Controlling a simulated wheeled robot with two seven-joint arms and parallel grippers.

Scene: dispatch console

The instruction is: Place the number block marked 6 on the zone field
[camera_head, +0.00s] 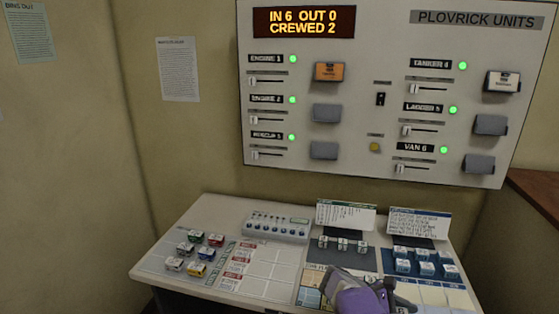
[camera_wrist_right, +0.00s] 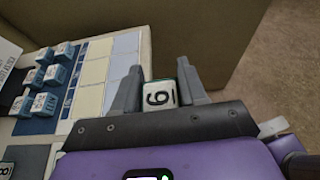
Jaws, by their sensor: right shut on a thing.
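The number block marked 6 (camera_wrist_right: 160,96) is white with a black digit and dark green edges. In the right wrist view it sits between the two grey fingers of my right gripper (camera_wrist_right: 160,88), which is shut on it. In the head view my right gripper (camera_head: 396,302) is at the bottom of the picture, over the front of the console, and a pale block is only partly visible at its fingers. The zone field cannot be told for certain; pale yellow cells (camera_wrist_right: 90,98) lie left of the held block in the right wrist view. My left gripper is not in view.
Several blue blocks (camera_head: 420,261) stand on the right of the console. A short row of white number blocks (camera_head: 343,244) stands behind my gripper. Coloured blocks (camera_head: 196,252) are at the left. Two cards (camera_head: 345,217) stand at the back. The wall board (camera_head: 385,100) rises behind.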

